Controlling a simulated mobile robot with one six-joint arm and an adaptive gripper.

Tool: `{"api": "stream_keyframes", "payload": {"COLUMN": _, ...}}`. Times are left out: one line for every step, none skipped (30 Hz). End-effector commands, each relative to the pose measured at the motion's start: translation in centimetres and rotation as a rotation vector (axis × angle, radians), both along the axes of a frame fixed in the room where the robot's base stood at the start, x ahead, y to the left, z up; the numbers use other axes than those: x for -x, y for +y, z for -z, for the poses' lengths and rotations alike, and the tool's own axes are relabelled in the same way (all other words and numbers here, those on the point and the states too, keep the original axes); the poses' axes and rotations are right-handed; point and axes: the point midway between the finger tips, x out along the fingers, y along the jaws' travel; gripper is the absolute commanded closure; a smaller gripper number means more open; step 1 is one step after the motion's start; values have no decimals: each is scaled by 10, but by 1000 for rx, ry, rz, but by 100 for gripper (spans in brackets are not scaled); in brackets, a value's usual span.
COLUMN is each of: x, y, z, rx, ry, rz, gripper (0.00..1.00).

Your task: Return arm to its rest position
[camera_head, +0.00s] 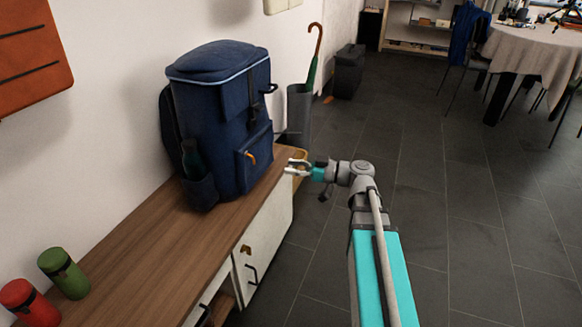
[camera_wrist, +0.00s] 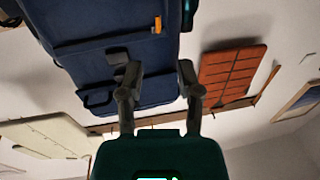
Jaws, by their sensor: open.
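My gripper (camera_head: 292,168) is open and empty at the right end of the wooden sideboard (camera_head: 150,245), just right of the blue backpack (camera_head: 222,115). My arm reaches up from the lower right in the head view and bends left at the wrist. In the wrist view the two fingers of my gripper (camera_wrist: 160,90) are spread apart, with the backpack (camera_wrist: 100,50) behind and above them. I cannot tell from these frames whether a finger touches the backpack.
A red bottle (camera_head: 28,303) and a green bottle (camera_head: 64,273) stand at the sideboard's near end. A grey umbrella stand (camera_head: 299,112) with an umbrella is behind my gripper. A clothed table (camera_head: 530,50) is at the far right. The tiled floor (camera_head: 450,180) right of my arm is clear.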

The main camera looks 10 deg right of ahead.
Motion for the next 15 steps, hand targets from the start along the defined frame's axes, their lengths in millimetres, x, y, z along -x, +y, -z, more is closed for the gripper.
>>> {"api": "stream_keyframes", "payload": {"x": 0, "y": 0, "z": 0, "rx": 0, "ry": 0, "rz": 0, "gripper": 54}}
{"api": "stream_keyframes", "payload": {"x": 0, "y": 0, "z": 0, "rx": 0, "ry": 0, "rz": 0, "gripper": 54}}
{"api": "stream_keyframes", "payload": {"x": 0, "y": 0, "z": 0, "rx": 0, "ry": 0, "rz": 0, "gripper": 54}}
{"api": "stream_keyframes", "payload": {"x": 0, "y": 0, "z": 0, "rx": 1, "ry": 3, "rz": -1, "gripper": 54}}
{"api": "stream_keyframes", "payload": {"x": 0, "y": 1, "z": 0, "rx": 3, "ry": 6, "rz": -1, "gripper": 54}}
{"api": "stream_keyframes", "payload": {"x": 1, "y": 2, "z": 1, "rx": 5, "ry": 14, "rz": -3, "gripper": 54}}
{"api": "stream_keyframes", "payload": {"x": 1, "y": 3, "z": 1, "rx": 9, "ry": 22, "rz": -5, "gripper": 54}}
{"api": "stream_keyframes", "payload": {"x": 2, "y": 4, "z": 2, "rx": 14, "ry": 33, "rz": -9, "gripper": 54}}
{"api": "stream_keyframes", "payload": {"x": 3, "y": 7, "z": 4, "rx": 22, "ry": 52, "rz": -12, "gripper": 54}}
{"api": "stream_keyframes", "payload": {"x": 4, "y": 9, "z": 5, "rx": 30, "ry": 70, "rz": -17, "gripper": 54}}
{"api": "stream_keyframes", "payload": {"x": 5, "y": 11, "z": 7, "rx": 39, "ry": 91, "rz": -21, "gripper": 54}}
{"api": "stream_keyframes", "payload": {"x": 7, "y": 15, "z": 10, "rx": 54, "ry": 123, "rz": -27, "gripper": 54}}
{"api": "stream_keyframes", "payload": {"x": 8, "y": 19, "z": 12, "rx": 66, "ry": 152, "rz": -33, "gripper": 54}}
{"api": "stream_keyframes", "payload": {"x": 10, "y": 22, "z": 15, "rx": 81, "ry": 183, "rz": -37, "gripper": 54}}
{"api": "stream_keyframes", "payload": {"x": 13, "y": 26, "z": 19, "rx": 102, "ry": 227, "rz": -42, "gripper": 54}}
